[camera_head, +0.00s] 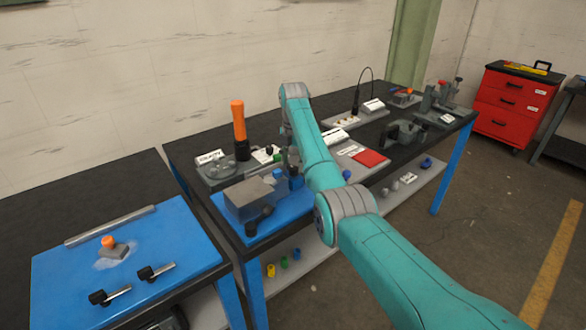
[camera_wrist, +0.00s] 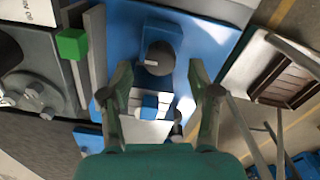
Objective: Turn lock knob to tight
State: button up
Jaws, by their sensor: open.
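The lock knob, which I take to be the dark round knob (camera_wrist: 158,58) with a light pointer mark, sits on a blue block (camera_wrist: 165,32) in the wrist view. The pointer lies toward the left. My gripper (camera_wrist: 160,76) is open, with one finger on each side of the knob's line and nothing held between them. I cannot tell whether the fingertips are level with the knob. White plates with a small blue piece show between the fingers. In the head view, my arm hides most of my gripper above a blue fixture (camera_head: 295,181); the knob is not clear there.
In the wrist view, a green cube (camera_wrist: 72,44) stands left of the blue base. In the head view, a grey block (camera_head: 250,197) stands at the bench's near end, an orange-handled tool (camera_head: 238,120) behind it. A red pad (camera_head: 370,158) lies right of my arm.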

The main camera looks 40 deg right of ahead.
jog(key=shift+f, duration=1.35)
jog(key=c, duration=1.2)
jog(key=shift+o, duration=0.2)
